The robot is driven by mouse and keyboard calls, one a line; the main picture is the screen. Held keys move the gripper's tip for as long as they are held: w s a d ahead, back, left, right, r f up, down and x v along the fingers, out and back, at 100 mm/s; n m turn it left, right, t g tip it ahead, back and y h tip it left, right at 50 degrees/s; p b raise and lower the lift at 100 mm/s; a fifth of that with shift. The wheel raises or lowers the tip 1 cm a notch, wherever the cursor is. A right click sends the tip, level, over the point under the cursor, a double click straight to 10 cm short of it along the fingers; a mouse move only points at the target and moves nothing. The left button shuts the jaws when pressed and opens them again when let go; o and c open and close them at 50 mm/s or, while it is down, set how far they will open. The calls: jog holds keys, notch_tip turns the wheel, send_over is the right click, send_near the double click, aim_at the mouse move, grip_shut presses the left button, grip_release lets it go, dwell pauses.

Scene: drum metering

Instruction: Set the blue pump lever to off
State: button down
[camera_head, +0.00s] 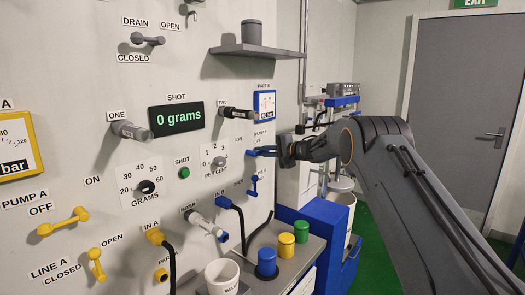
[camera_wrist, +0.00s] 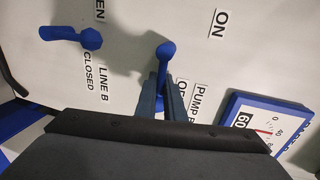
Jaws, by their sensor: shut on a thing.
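The blue pump B lever (camera_head: 262,152) is on the wall panel, below the labels ON and PUMP B OFF in the head view. It lies roughly level there, its handle toward my gripper (camera_head: 287,152). In the wrist view the lever (camera_wrist: 165,52) has its round end in the open, and its shaft runs down between the two fingers of my gripper (camera_wrist: 163,100). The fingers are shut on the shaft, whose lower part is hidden. ON stands at the upper right there, and PUMP B OFF, partly covered, beside the right finger.
The blue line B lever (camera_head: 254,185) is close below; it also shows in the wrist view (camera_wrist: 75,38). The blue-framed part B gauge (camera_head: 265,103) is above, near my gripper in the wrist view (camera_wrist: 275,125). Colored caps (camera_head: 286,245) stand on a bench below.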

jog(key=shift+w+d+r, duration=0.1)
jog(key=shift+d+r, duration=0.05)
jog(key=shift+r, duration=0.05)
jog(key=c, duration=1.9)
grip_release()
jog(key=shift+o, duration=0.2)
jog(key=shift+w+d+f, duration=0.1)
jog(key=shift+d, duration=0.05)
jog(key=shift+a, duration=0.2)
jog(key=shift+f, duration=0.1)
jog(key=b+v, duration=0.2)
jog(key=v, duration=0.6)
jog(key=shift+b, duration=0.3)
